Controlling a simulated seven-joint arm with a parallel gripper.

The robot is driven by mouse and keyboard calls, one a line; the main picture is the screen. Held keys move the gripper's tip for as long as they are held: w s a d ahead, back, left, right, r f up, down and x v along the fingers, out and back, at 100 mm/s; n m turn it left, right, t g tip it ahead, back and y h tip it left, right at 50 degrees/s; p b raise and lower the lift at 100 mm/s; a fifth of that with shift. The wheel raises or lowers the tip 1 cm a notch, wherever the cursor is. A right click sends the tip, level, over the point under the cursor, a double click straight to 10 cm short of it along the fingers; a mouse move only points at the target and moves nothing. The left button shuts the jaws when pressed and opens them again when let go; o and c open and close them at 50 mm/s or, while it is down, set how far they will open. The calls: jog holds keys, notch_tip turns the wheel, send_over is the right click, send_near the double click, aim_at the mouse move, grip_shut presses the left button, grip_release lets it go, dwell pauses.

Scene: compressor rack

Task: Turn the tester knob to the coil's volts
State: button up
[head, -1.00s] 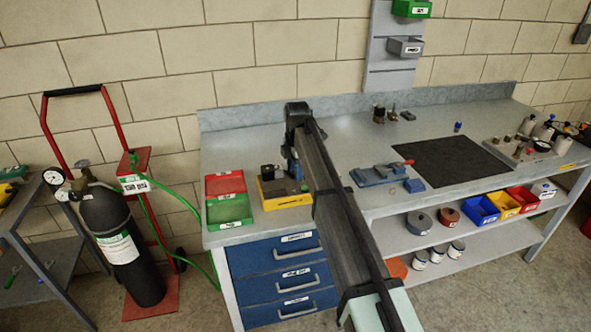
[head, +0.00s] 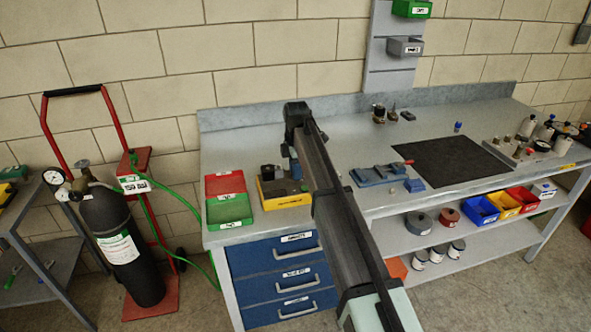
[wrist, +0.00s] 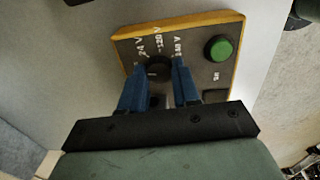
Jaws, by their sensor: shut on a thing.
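The tester (head: 284,194) is a yellow-edged box with a dark top on the left part of the bench. In the wrist view its panel (wrist: 200,43) shows a round black knob (wrist: 158,70) with white markings around it; "24 V" and "120 V" can be made out. A green button (wrist: 219,48) sits to the right of the knob. My gripper (wrist: 160,72) has its blue fingers shut on the knob, one on each side. A light mark shows on the knob's face, but its exact setting is hard to tell. In the head view my arm partly hides the tester.
Red and green trays (head: 225,184) stand just left of the tester. A blue vise-like fixture (head: 380,175) and a dark mat (head: 449,162) lie to the right. A gas cylinder (head: 120,245) on a red cart stands left of the bench.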

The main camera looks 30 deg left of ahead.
jog(key=m, duration=0.5)
jog(key=shift+m, duration=0.3)
jog(key=m, duration=0.4)
jog(key=shift+m, duration=0.3)
jog(key=o, duration=1)
jog(key=shift+o, duration=0.2)
jog(key=shift+r, duration=0.15)
notch_tip(320, 180, up, 14)
jog(key=shift+s+f, duration=0.2)
jog(key=shift+a, duration=0.1)
